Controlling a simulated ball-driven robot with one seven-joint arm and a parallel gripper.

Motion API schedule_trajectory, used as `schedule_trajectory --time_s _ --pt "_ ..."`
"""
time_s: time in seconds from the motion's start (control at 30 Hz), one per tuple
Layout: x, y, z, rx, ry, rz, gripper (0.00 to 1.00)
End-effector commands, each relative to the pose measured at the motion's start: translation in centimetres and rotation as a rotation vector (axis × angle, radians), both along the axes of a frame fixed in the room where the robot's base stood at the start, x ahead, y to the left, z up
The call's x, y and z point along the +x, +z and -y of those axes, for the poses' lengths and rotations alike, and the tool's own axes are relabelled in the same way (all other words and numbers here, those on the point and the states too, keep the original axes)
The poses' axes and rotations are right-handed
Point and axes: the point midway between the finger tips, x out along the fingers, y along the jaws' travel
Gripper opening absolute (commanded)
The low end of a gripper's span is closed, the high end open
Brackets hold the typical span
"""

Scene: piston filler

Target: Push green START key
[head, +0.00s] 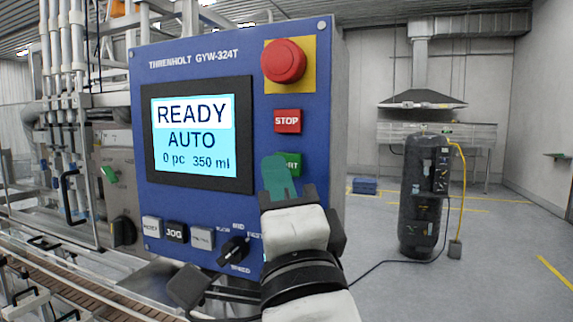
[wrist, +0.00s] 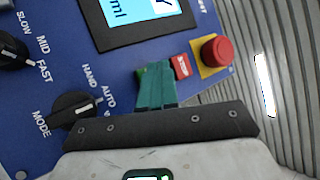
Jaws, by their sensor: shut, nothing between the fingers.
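The green START key (head: 294,162) is on the blue control panel (head: 240,60), below the red STOP key (head: 287,121). In the head view only its right part shows, with the end of its label; my fingers cover the rest. My gripper (head: 279,172) has teal fingers, shut and empty, with their tips in front of the key. In the wrist view the fingers (wrist: 156,85) overlap the key, and a sliver of brighter green shows at their left. I cannot tell whether the tips touch it. The screen (head: 193,135) reads READY, AUTO, 0 pc, 350 ml.
A red emergency-stop button (head: 284,61) on a yellow plate sits above STOP. Below the screen are small keys, including JOG (head: 175,233), and a black selector knob (head: 234,248). A mode knob (wrist: 75,108) shows in the wrist view. Open floor and a black tank (head: 424,195) are at the right.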

Motion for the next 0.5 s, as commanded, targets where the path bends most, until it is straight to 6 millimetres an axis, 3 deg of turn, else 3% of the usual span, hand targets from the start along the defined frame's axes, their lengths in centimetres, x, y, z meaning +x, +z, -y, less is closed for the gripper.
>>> schedule_trajectory --time_s 0.5 --pt "0.79 0.03 0.31 0.000 0.000 0.000 0.00"
